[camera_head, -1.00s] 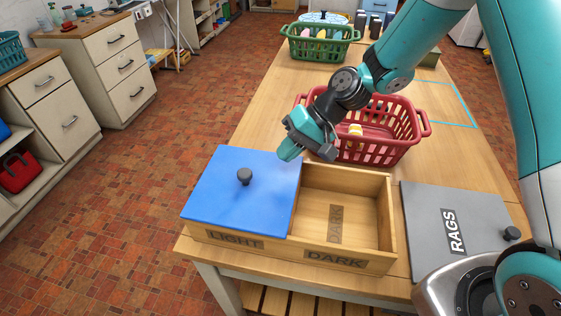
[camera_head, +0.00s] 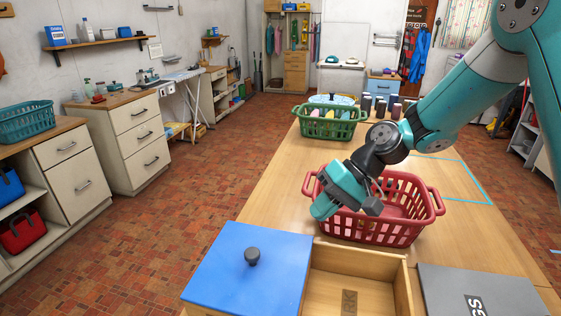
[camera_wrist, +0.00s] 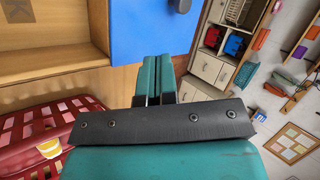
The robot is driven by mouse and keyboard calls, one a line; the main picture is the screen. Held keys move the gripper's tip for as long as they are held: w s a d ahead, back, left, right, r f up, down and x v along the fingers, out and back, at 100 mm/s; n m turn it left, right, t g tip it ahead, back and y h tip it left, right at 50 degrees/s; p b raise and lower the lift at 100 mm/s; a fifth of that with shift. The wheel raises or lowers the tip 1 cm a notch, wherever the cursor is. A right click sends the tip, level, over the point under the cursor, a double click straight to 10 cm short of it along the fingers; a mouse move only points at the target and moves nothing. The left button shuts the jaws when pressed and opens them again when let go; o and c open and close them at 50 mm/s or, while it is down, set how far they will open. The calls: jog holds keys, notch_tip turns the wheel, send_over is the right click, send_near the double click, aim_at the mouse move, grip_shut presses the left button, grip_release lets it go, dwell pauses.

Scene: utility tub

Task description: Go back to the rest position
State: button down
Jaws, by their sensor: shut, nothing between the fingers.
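My gripper (camera_head: 323,208) hangs over the left end of the red basket (camera_head: 430,212), behind the wooden box. In the wrist view its two teal fingers (camera_wrist: 157,75) lie together with nothing between them. The box has a blue lid (camera_head: 243,272) with a dark knob over its left compartment. Its right compartment (camera_head: 345,290) is uncovered, and the part in view is empty. In the wrist view the blue lid (camera_wrist: 150,40) is beyond the fingertips.
The red basket also shows in the wrist view (camera_wrist: 20,150), with a yellow-and-white item (camera_wrist: 50,147) in it. A grey lid (camera_head: 480,285) lies right of the box. A green basket (camera_head: 330,128) with colourful items stands at the table's far end. The floor left of the table is clear.

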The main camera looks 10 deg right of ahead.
jog(key=s+r+n+h, duration=0.2)
jog(key=s+r, duration=0.3)
jog(key=s, duration=0.6)
jog(key=s+a+r+n+h, duration=0.1)
jog(key=s+r+n, duration=0.3)
jog(key=s, duration=0.7)
jog(key=shift+r+t+h, duration=0.3)
jog(key=shift+r+h, duration=0.05)
jog(key=shift+h, duration=0.35)
jog(key=shift+s+a, duration=0.1)
